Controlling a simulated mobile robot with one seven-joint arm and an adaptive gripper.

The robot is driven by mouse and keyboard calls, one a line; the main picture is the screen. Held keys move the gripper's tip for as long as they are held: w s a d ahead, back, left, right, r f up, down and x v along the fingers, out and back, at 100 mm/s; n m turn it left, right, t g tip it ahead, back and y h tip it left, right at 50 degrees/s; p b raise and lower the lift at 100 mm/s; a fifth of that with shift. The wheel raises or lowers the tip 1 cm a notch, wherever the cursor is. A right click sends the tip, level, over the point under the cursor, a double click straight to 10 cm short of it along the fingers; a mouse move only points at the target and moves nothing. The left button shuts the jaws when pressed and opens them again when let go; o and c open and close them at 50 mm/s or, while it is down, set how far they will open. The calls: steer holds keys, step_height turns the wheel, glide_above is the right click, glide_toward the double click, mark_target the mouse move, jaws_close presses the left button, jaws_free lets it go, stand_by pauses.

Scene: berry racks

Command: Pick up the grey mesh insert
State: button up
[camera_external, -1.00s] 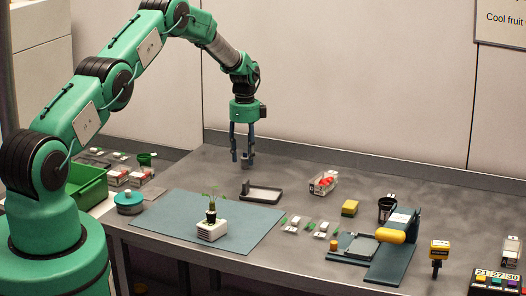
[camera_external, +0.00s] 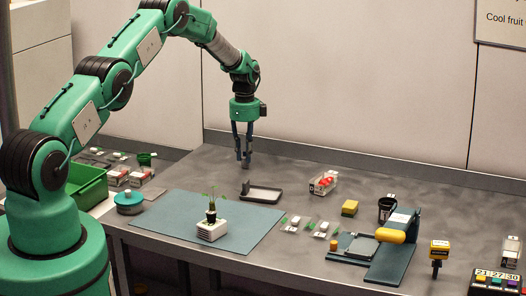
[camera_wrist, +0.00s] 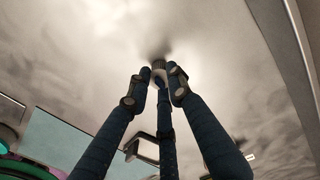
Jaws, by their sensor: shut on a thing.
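My gripper (camera_external: 245,158) points straight down over the back of the grey bench, behind the dark tray (camera_external: 262,194). In the wrist view, its fingers (camera_wrist: 158,78) are drawn together around a small, round grey piece with a ribbed side, the grey mesh insert (camera_wrist: 158,65). A pale part shows just below it between the fingertips. A dark shadow lies on the bench right behind the insert. The fingers hide most of it in the outside view, and I cannot tell whether it still touches the bench.
A clear punnet with red fruit (camera_external: 323,183) stands to the right. A yellow sponge (camera_external: 350,208) and a black cup (camera_external: 387,208) are further right. A white pot with a seedling (camera_external: 211,231) stands on the blue-green mat (camera_external: 165,215). The bench behind the gripper is bare.

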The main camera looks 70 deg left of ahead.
steer(key=shift+r, duration=0.65)
step_height(320, 180, up, 2)
steer(key=shift+r, duration=0.1)
steer(key=s+d+r, duration=0.1)
steer(key=s+d, duration=0.9)
steer(key=s, duration=0.2)
steer(key=shift+d, duration=0.3)
